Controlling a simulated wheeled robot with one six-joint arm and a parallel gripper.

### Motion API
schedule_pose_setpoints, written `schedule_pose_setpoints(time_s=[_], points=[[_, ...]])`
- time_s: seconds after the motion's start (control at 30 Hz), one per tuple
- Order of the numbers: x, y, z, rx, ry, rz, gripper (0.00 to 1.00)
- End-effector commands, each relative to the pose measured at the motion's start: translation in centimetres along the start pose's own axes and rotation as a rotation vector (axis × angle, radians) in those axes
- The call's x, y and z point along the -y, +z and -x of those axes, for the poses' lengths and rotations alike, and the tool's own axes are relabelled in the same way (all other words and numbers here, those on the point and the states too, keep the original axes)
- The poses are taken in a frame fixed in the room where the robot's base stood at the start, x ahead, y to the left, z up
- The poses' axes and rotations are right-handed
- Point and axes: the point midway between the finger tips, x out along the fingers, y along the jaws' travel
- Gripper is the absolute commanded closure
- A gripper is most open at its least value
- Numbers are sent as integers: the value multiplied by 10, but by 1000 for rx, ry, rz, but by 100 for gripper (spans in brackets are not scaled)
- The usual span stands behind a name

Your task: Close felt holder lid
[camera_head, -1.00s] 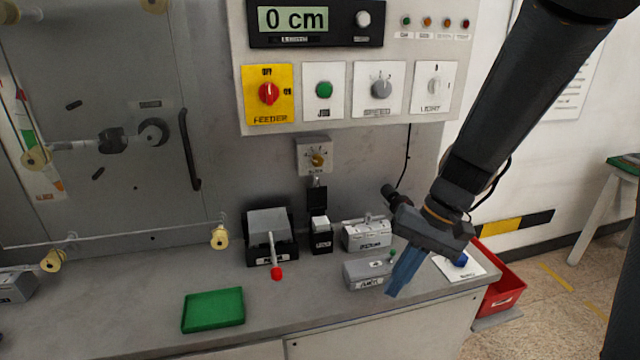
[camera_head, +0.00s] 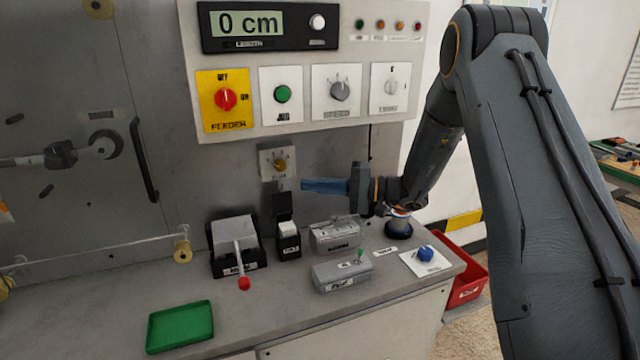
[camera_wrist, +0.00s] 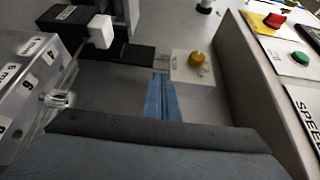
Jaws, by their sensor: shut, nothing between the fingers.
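The felt holder (camera_head: 289,241) is a small black box with a white block (camera_head: 288,226) on it. Its black lid (camera_head: 283,204) stands open and upright against the rear wall. My gripper (camera_head: 303,185) is shut and empty, its blue fingers pointing left, with the tips close to the right of the lid's top. In the wrist view the white block (camera_wrist: 100,31) is at upper left and the black lid (camera_wrist: 128,56) lies just beyond the shut fingertips (camera_wrist: 160,76). I cannot tell whether they touch.
A yellow-knob dial (camera_head: 279,163) is on the wall above the lid. Grey boxes (camera_head: 336,238) and (camera_head: 343,275) stand right of the holder. A black holder with a red-tipped lever (camera_head: 243,283) stands left. A green tray (camera_head: 180,326) lies in front.

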Motion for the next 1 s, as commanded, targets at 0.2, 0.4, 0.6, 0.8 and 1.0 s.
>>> schedule_pose_setpoints(time_s=[0.2, 0.4, 0.6, 0.8, 1.0], points=[[2, 2, -38, 2, 1, -1, 100], [0, 1, -55, 0, 2, -1, 100], [0, 0, -59, -1, 2, -1, 100], [0, 0, -58, 0, 2, -1, 100], [-2, -2, -53, -8, -8, 17, 100]])
